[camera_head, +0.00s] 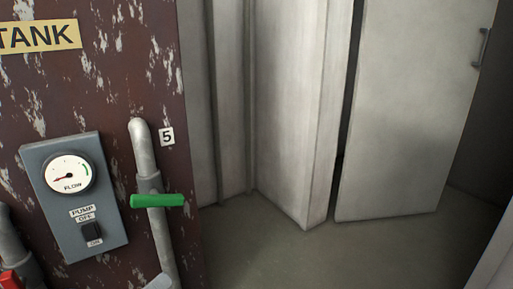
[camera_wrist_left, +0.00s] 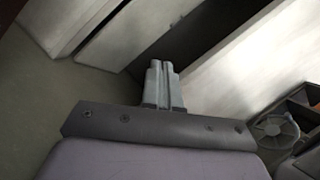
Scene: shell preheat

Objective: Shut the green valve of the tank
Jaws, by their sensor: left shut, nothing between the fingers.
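The green valve handle (camera_head: 157,200) sits on a grey vertical pipe (camera_head: 143,150) on the front of the tank (camera_head: 110,90). The handle lies crosswise to the pipe, nearly level, with nothing touching it. A "5" tag (camera_head: 167,137) is beside the pipe. My left gripper (camera_wrist_left: 159,66) shows in the left wrist view, its two grey fingers together and empty. Neither gripper can be made out in the head view.
A grey panel (camera_head: 60,230) left of the pipe carries a flow gauge (camera_head: 68,177) and a pump switch (camera_head: 91,231). A red handle (camera_head: 10,280) shows at the lower left. Pale doors (camera_head: 415,110) stand behind at the right. Bare floor (camera_head: 290,255) lies before them.

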